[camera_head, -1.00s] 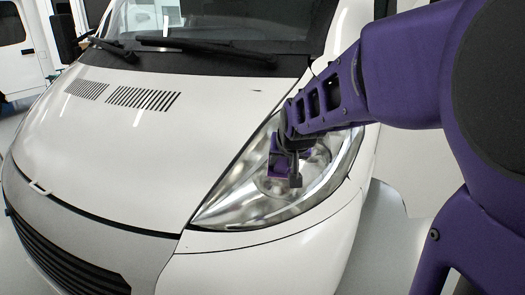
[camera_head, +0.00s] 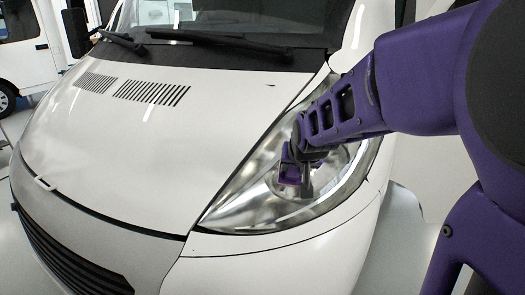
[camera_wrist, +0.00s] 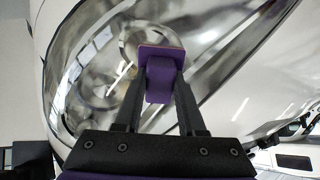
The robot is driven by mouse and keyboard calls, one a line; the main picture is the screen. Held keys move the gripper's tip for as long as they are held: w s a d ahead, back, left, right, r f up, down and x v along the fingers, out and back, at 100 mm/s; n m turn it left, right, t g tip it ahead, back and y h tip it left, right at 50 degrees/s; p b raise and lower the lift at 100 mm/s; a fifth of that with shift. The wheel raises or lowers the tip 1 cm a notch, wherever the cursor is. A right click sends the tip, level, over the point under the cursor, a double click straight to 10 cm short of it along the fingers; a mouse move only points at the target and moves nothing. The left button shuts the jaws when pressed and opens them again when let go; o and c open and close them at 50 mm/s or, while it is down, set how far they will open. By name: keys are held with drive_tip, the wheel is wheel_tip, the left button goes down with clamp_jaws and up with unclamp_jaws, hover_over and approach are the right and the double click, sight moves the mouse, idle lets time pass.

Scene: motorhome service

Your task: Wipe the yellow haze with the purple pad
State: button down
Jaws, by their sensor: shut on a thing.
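My gripper (camera_head: 298,172) is shut on the purple pad (camera_head: 290,171) and holds it at the headlight (camera_head: 262,196) of a white motorhome. In the wrist view the pad (camera_wrist: 160,82) sits between the two dark fingers, its flat face toward the headlight lens (camera_wrist: 105,60). I cannot tell whether the pad touches the lens. The lens looks cloudy grey with bright reflections; no clear yellow patch shows. My gripper and arm hide part of the lens.
The white hood (camera_head: 150,130) with its black vents lies left of the headlight, and the bumper (camera_head: 270,262) is below. Black wipers (camera_head: 215,40) rest at the windscreen. Another white vehicle (camera_head: 25,55) stands at the far left.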

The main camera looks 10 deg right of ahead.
drive_tip(key=shift+b+x, duration=0.65)
drive_tip(key=shift+x, duration=0.25)
idle(0.3)
drive_tip(key=shift+r, duration=0.1)
